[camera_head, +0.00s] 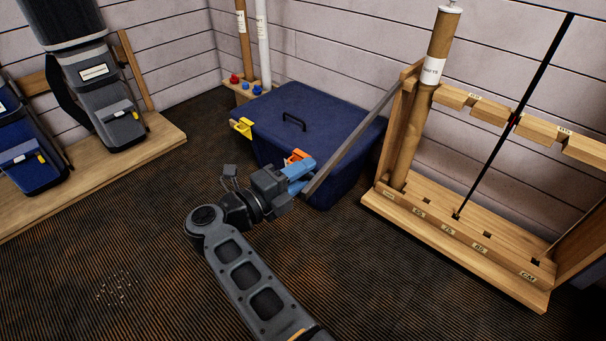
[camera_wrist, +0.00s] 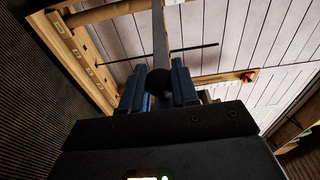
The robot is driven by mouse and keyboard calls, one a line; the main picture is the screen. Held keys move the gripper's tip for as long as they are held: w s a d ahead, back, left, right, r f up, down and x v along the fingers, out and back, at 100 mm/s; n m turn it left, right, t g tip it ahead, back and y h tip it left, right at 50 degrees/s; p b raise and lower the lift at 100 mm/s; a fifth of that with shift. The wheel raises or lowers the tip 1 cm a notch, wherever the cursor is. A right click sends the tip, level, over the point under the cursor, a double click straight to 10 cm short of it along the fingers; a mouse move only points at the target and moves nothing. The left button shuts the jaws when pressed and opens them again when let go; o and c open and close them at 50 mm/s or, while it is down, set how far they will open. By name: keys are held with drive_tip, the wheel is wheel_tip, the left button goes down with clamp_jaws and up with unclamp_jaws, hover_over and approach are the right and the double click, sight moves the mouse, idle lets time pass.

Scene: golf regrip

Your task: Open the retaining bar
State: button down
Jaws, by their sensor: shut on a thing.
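The retaining bar (camera_head: 357,129) is a long grey flat bar. It runs from the top of the rack's left post down to my gripper, angled out from the front of the wooden rack (camera_head: 455,262). My gripper (camera_head: 303,178) has blue fingers and is shut on the bar's free end, beside the blue chest. In the wrist view the bar (camera_wrist: 160,38) rises between the blue fingers (camera_wrist: 158,84), with a dark round knob between them. The fingers partly hide the bar's end. A black club shaft (camera_head: 510,128) and a brown tube (camera_head: 432,80) stand in the rack.
A blue chest (camera_head: 297,115) with an orange latch and a yellow latch stands right behind my gripper. Golf bags (camera_head: 97,85) stand on a wooden platform at the left. Small pale bits (camera_head: 120,288) lie on the floor, which is otherwise open at the front.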

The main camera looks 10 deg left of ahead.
drive_tip(key=c, duration=0.9)
unclamp_jaws()
drive_tip(key=shift+d, duration=0.1)
drive_tip(key=shift+o, duration=0.2)
drive_tip(key=p+v, duration=0.1)
drive_tip(key=v, duration=0.6)
drive_tip(key=shift+s+a, duration=0.25)
drive_tip(key=shift+s, duration=0.05)
